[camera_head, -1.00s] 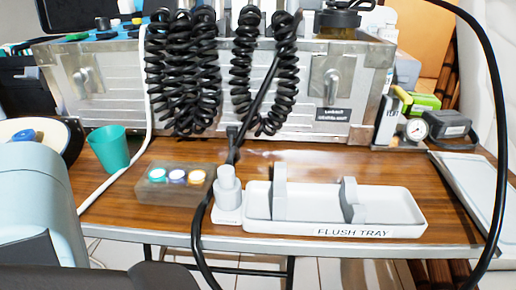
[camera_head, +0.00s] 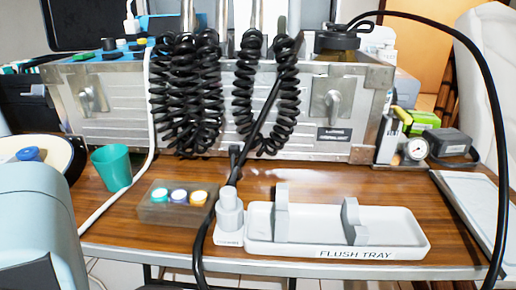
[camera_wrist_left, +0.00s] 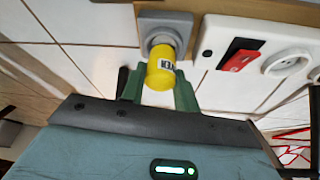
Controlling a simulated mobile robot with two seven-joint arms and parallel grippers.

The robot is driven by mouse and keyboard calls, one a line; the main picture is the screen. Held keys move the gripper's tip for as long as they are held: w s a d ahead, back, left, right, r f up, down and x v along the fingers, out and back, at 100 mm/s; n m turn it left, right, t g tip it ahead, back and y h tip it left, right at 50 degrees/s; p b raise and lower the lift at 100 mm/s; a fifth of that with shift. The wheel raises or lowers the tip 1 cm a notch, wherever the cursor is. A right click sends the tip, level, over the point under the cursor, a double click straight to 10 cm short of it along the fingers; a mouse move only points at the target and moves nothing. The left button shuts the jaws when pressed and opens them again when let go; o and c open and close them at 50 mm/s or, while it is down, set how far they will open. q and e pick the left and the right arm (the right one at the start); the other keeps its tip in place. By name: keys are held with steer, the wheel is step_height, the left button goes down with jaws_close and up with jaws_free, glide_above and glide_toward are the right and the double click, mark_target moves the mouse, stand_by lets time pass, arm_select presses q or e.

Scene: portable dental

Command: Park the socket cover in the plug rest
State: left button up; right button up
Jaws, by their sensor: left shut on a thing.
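In the left wrist view a yellow cylindrical cover (camera_wrist_left: 163,70) with a white printed label sits between the dark green fingers of my left gripper (camera_wrist_left: 157,93), which is shut on it. The cover's far end meets or overlaps a grey square wall socket (camera_wrist_left: 164,30); I cannot tell whether it is still in the socket. No label names the plug rest. In the head view a small white stepped post (camera_head: 229,212) on a labelled base stands left of the flush tray; its label is too small to read. My right gripper is not in view.
A white wall unit (camera_wrist_left: 217,52) with a red switch (camera_wrist_left: 238,60) and a round outlet sits right of the grey socket. On the table are the white flush tray (camera_head: 404,228), a box with coloured caps (camera_head: 150,213) and a teal cup (camera_head: 112,168). A black hose crosses the table.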

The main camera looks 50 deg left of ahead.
arm_select(q)
steer(key=shift+f+b, duration=0.3)
steer(key=shift+f, duration=0.1)
steer(key=shift+f+b, duration=0.3)
stand_by(0.4)
steer(key=shift+f, duration=0.25)
stand_by(0.5)
steer(key=o, duration=1.1)
steer(key=shift+r, duration=0.15)
